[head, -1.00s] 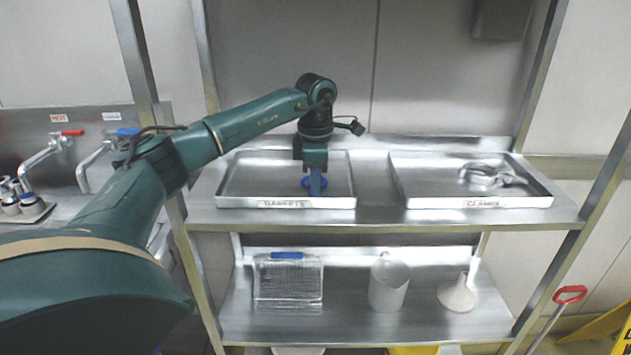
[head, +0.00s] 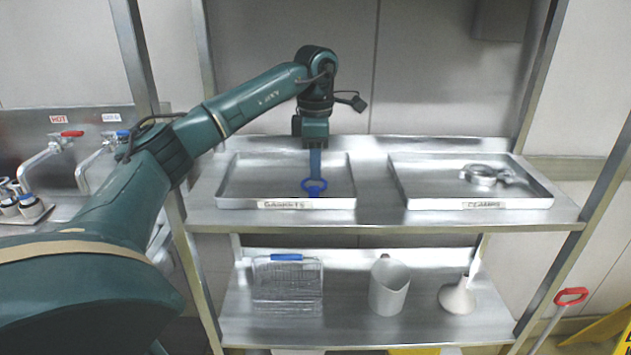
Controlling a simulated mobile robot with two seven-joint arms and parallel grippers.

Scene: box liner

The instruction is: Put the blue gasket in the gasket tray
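The blue gasket (head: 314,188) shows as a small ring within the outline of the left tray on the upper shelf, the gasket tray (head: 235,186), whose front label is blurred. My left gripper (head: 315,176) points straight down over this tray, with its fingertips at the gasket's upper edge in the picture. The fingers show as one narrow blue strip, so I cannot see whether they are apart, or whether they touch the gasket. My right gripper is not in view.
The right tray (head: 405,186) holds a metal clamp (head: 484,175). The lower shelf holds a wire basket (head: 287,283), a white jug (head: 388,288) and a funnel (head: 458,298). A sink with taps (head: 50,150) is at the left. Shelf posts stand on both sides.

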